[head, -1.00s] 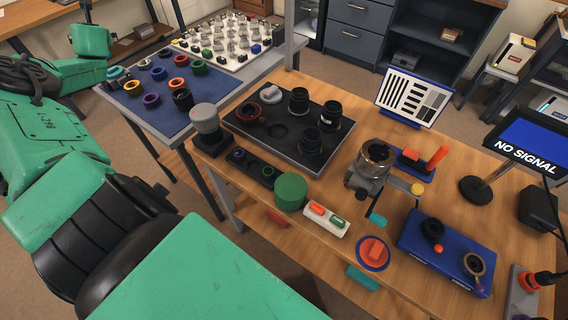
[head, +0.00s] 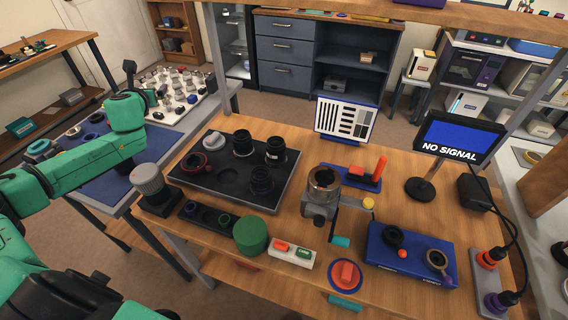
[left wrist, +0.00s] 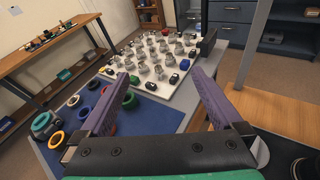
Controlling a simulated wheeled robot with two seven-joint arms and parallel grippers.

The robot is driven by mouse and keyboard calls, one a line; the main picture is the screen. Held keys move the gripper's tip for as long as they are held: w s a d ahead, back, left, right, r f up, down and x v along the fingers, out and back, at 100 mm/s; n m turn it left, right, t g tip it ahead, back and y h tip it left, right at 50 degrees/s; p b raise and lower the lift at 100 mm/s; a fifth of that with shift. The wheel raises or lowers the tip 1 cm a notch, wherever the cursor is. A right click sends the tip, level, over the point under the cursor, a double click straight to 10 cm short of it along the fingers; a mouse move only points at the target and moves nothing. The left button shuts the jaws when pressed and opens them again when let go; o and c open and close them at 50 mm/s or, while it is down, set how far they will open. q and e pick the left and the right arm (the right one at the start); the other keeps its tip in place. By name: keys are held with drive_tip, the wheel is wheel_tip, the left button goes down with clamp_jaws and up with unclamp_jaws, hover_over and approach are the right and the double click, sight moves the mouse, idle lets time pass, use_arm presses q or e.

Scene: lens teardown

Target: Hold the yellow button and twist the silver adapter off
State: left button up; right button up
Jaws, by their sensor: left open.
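The silver adapter (head: 324,180) shows as a metallic ring with a dark opening, on top of a grey holder (head: 319,209) in the middle of the wooden table. The yellow button (head: 368,203) is on the holder's right side, at the end of a short arm. My left gripper (head: 140,82) is far to the left of them, above the side table. It is open and empty. Its two purple fingers show spread apart in the left wrist view (left wrist: 160,76), with the white tray of small parts beyond. My right gripper is not in view.
The side table has a blue mat (head: 102,183) with coloured rings and a white tray (head: 190,107) of small parts. A black tray (head: 213,188) of lens parts, a green cylinder (head: 250,235) and a blue box (head: 408,262) surround the holder. A monitor (head: 458,137) stands behind right.

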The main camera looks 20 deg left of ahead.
use_arm(q)
drive_tip(key=d+f+m+t+h, duration=0.2)
drive_tip(key=d+f+m+h, duration=0.15)
drive_tip(key=d, duration=0.85)
drive_tip(key=d+f+m+t+h, duration=0.25)
drive_tip(key=d+m, duration=0.25)
drive_tip(key=d, duration=0.8)
drive_tip(key=s+d+r+m+t+h, duration=0.2)
drive_tip(key=s+d+r+m+h, duration=0.15)
drive_tip(key=s+d, duration=0.6)
drive_tip(key=s+d+r+m+t+h, duration=0.2)
drive_tip(key=s+d+r+h, duration=0.3)
drive_tip(key=d, duration=0.8)
drive_tip(key=n+g+y, duration=0.3)
drive_tip(key=n, duration=0.3)
approach(329, 172)
drive_tip(key=shift+s+a+r+h, duration=0.3)
drive_tip(key=shift+s+a, duration=0.15)
drive_tip(key=shift+s, duration=0.25)
drive_tip(key=shift+d+f, duration=0.2)
drive_tip(key=shift+f, duration=0.05)
drive_tip(key=w, duration=0.4)
drive_tip(key=w+d, duration=0.1)
drive_tip(key=w, duration=0.2)
drive_tip(key=w+d, duration=0.1)
drive_tip(key=w, duration=0.3)
drive_tip(key=shift+w+d, duration=0.1)
drive_tip(key=shift+w, duration=0.2)
drive_tip(key=shift+c, duration=0.3)
